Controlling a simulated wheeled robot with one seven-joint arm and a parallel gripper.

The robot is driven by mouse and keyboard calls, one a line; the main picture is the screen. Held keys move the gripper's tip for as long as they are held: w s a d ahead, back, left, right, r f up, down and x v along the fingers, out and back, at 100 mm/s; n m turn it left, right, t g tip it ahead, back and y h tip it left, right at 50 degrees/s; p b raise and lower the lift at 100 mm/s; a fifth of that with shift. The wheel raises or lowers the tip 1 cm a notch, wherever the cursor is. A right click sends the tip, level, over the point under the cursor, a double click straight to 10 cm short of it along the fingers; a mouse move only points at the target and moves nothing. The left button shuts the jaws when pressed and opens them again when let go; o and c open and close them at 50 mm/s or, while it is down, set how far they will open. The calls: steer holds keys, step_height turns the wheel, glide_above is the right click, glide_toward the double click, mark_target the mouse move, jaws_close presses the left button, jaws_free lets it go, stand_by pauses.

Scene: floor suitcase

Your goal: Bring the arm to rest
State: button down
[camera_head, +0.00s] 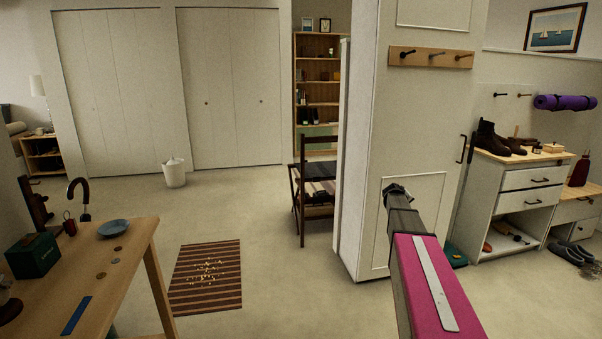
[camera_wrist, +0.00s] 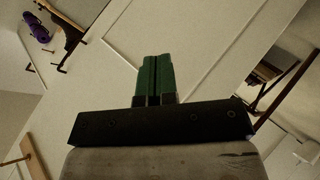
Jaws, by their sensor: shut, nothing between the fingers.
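My arm reaches from the lower right of the head view toward a white panelled door or wall block (camera_head: 410,120). My gripper (camera_head: 394,190) shows dark and small at its far end, in front of the white panel. In the wrist view my gripper (camera_wrist: 158,65) has its two green fingers together, with nothing between them. The white panel (camera_wrist: 190,45) fills much of the wrist view behind the fingers, tilted in the picture. I cannot tell the exact gap between fingertips and panel.
A wooden table (camera_head: 110,255) with a blue plate (camera_head: 113,228) and green box (camera_head: 33,254) stands left. A striped mat (camera_head: 206,278) lies on the floor. A folding chair (camera_head: 312,190) stands left of the panel, a white cabinet (camera_head: 515,180) right. Middle floor is mostly open.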

steer(key=s+a+f+m+g+y, duration=0.1)
steer(key=s+a+f, duration=0.3)
steer(key=s+a, duration=0.5)
steer(key=s+a+f+m+g+y, duration=0.1)
steer(key=s+a+f+g+y, duration=0.3)
steer(key=s+a, duration=0.6)
steer(key=s+a+f+g+y, duration=0.2)
steer(key=s+a+f, duration=0.4)
steer(key=s, duration=1.5)
steer(key=a+y, duration=0.1)
steer(key=a, duration=0.3)
steer(key=shift+s+a+m+g, duration=0.15)
steer(key=shift+s+m+g, duration=0.15)
steer(key=shift+m, duration=0.1)
